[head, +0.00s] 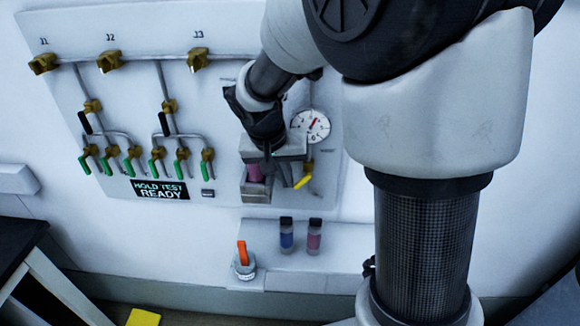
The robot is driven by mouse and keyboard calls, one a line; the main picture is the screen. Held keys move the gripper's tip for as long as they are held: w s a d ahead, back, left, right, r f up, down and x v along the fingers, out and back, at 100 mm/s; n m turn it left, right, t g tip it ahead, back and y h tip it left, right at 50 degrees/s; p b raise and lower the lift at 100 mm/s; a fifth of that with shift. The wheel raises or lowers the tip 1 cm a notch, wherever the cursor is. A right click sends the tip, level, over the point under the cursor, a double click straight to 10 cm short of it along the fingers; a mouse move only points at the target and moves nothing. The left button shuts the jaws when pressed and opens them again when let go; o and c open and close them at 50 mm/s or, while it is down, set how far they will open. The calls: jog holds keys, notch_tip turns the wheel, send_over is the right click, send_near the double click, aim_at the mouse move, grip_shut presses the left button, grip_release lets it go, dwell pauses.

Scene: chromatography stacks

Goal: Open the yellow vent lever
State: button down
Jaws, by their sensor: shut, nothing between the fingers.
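The yellow vent lever (304,181) is on the wall panel below the round dial gauge, its handle slanting down to the left. My gripper (287,180) is in front of the panel, just left of the lever, with its fingers pointing down. The fingers are shut with nothing held. I cannot tell whether a fingertip touches the lever. The gripper and wrist hide part of the panel behind them.
A pink object (254,172) sits in a grey holder just left of the fingers.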

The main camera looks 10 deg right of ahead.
jog(key=p+v, duration=0.1)
jog(key=v, duration=1.6)
jog(key=shift+r+p, duration=0.2)
jog(key=shift+p, duration=0.1)
